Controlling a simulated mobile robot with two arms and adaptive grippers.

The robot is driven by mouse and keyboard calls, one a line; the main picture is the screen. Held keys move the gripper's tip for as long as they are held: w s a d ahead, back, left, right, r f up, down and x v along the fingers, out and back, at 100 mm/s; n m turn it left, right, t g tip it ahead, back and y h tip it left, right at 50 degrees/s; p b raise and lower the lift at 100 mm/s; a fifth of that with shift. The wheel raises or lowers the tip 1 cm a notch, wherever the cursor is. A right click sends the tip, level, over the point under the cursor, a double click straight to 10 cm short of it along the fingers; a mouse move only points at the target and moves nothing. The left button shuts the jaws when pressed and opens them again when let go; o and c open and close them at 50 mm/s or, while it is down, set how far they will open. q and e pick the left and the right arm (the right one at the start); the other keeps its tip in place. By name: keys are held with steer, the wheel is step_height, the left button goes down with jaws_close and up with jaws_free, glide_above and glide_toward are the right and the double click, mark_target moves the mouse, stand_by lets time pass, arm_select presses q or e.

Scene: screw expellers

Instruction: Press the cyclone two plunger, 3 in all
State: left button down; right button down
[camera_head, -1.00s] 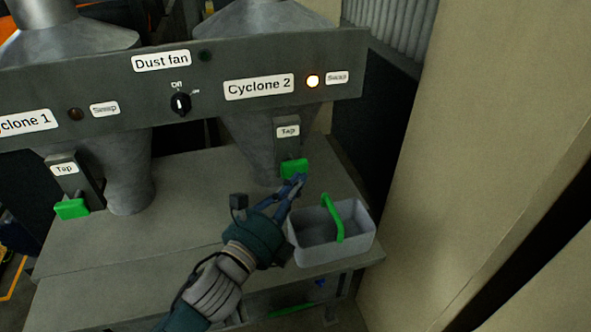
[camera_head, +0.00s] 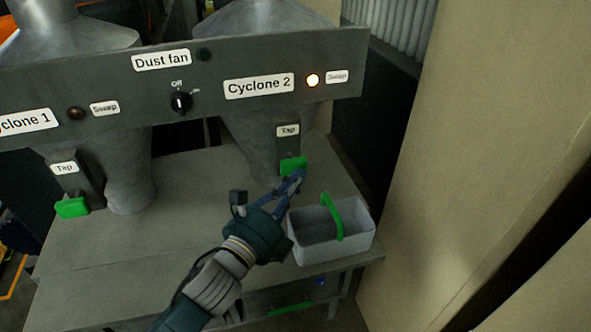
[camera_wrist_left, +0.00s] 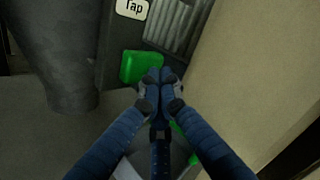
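The green cyclone two plunger (camera_head: 292,164) sits below the "Tap" label under the Cyclone 2 panel. It also shows in the left wrist view (camera_wrist_left: 140,66). My left gripper (camera_head: 298,176) has its fingertips at the plunger's lower right edge. In the left wrist view my left gripper (camera_wrist_left: 160,76) has its fingers together with nothing visible between them. Its tips overlap the plunger's right side; I cannot tell if they touch it. The Cyclone 2 swap lamp (camera_head: 312,80) is lit. My right gripper is not in view.
A grey bin with a green handle (camera_head: 334,217) stands on the bench just right of my left gripper. The Cyclone 1 plunger (camera_head: 72,208) is at the left. A beige wall (camera_head: 460,150) stands on the right. The bench (camera_head: 180,225) left of my arm is clear.

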arm_select(q)
steer(key=shift+w+a, duration=0.3)
steer(key=shift+w, duration=0.45)
stand_by(0.8)
steer(key=shift+s+r, duration=0.1)
steer(key=shift+s+d+p, duration=0.2)
steer(key=shift+s+d, duration=0.05)
steer(key=shift+s, duration=0.45)
steer(key=shift+s+d+p, duration=0.15)
steer(key=shift+s+d, duration=0.1)
steer(key=shift+s, duration=0.45)
steer(key=shift+s+d, duration=0.25)
steer(key=shift+s, duration=0.55)
steer(key=shift+s+d, duration=0.25)
steer(key=shift+s, duration=0.55)
steer(key=shift+s+d, duration=0.25)
steer(key=shift+s, duration=0.55)
steer(key=shift+d, duration=0.1)
